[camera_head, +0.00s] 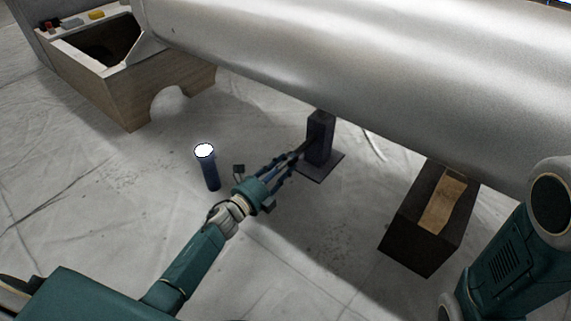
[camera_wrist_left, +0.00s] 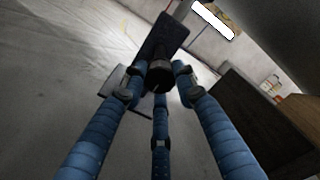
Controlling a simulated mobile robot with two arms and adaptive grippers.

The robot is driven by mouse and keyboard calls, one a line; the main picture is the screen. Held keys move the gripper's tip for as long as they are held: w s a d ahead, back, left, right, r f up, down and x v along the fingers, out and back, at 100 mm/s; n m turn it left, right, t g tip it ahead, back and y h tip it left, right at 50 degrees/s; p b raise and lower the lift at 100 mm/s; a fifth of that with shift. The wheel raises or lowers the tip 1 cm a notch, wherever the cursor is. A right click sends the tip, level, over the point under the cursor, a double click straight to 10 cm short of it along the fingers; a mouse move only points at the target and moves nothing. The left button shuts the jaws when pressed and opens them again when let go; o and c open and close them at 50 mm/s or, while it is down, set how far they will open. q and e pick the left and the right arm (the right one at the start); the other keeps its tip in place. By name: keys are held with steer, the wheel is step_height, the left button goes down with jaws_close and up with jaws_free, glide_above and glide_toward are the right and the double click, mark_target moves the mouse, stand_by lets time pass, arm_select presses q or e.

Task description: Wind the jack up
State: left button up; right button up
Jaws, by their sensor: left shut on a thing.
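The jack (camera_head: 320,138) is a dark upright post on a flat square base plate (camera_head: 318,168), standing on the floor below a large metal cylinder. Its top is close to the cylinder's underside; I cannot tell if they touch. My left gripper (camera_head: 297,156) reaches the near side of the post and is shut on the jack's dark crank knob. In the left wrist view the blue fingers (camera_wrist_left: 155,88) close around this round dark knob (camera_wrist_left: 160,76), with the tilted jack post (camera_wrist_left: 166,38) behind it. My right gripper is out of view; only part of my right arm shows.
The big silver cylinder (camera_head: 370,75) spans the upper right, low above the floor. A dark blue flashlight (camera_head: 210,172) stands left of my gripper. A dark block with a wooden top (camera_head: 425,230) is at the right, and a wooden cradle box (camera_head: 120,97) at the upper left.

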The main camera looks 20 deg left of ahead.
arm_select(q)
steer(key=shift+f, duration=0.1)
steer(key=o, duration=1.1)
steer(key=shift+o, duration=0.2)
steer(key=shift+s, duration=0.1)
steer(key=v, duration=1.2)
